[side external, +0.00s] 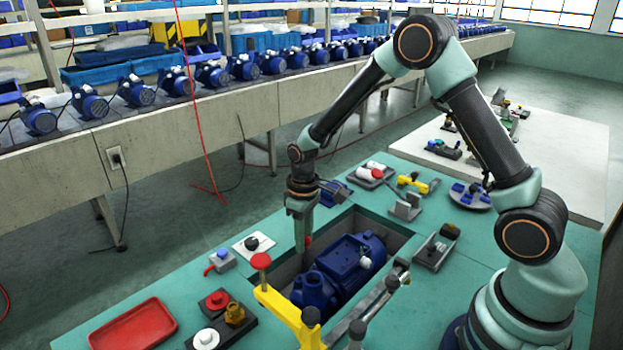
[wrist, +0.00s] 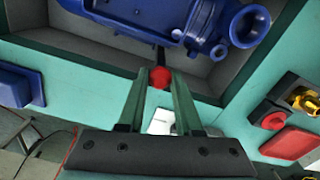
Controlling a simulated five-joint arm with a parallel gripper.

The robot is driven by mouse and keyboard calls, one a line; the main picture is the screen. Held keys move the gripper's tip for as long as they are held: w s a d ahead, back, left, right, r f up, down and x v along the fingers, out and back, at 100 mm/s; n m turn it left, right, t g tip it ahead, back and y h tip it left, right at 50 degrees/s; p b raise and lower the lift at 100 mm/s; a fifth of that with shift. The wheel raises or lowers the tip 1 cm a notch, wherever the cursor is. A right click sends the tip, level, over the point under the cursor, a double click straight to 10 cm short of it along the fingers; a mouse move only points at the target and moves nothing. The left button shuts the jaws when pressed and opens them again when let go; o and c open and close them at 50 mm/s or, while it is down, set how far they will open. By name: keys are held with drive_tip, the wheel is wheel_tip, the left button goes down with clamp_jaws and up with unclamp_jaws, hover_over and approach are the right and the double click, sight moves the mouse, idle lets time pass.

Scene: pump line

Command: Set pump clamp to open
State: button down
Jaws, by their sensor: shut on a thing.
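My gripper (side external: 303,240) points down at the far left edge of the recess that holds the blue pump (side external: 345,262). Its fingers are shut on a red knob (wrist: 160,77), which sits between the fingertips in the wrist view. A short dark lever (wrist: 161,54) runs from the knob towards the pump; I take it as the clamp's handle. In the side view only a bit of the knob (side external: 309,240) shows beside the fingers. The rest of the clamp is mostly hidden. The pump's round flange (wrist: 249,25) is close by in the wrist view.
Grey fixtures (side external: 436,248) stand right of the recess.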

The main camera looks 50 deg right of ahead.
drive_tip(key=shift+w, duration=0.1)
drive_tip(key=shift+w, duration=1.75)
drive_tip(key=c, duration=0.6)
unclamp_jaws()
drive_tip(key=shift+s, duration=0.1)
wheel_tip(320, 180, up, 12)
drive_tip(key=shift+r, duration=0.1)
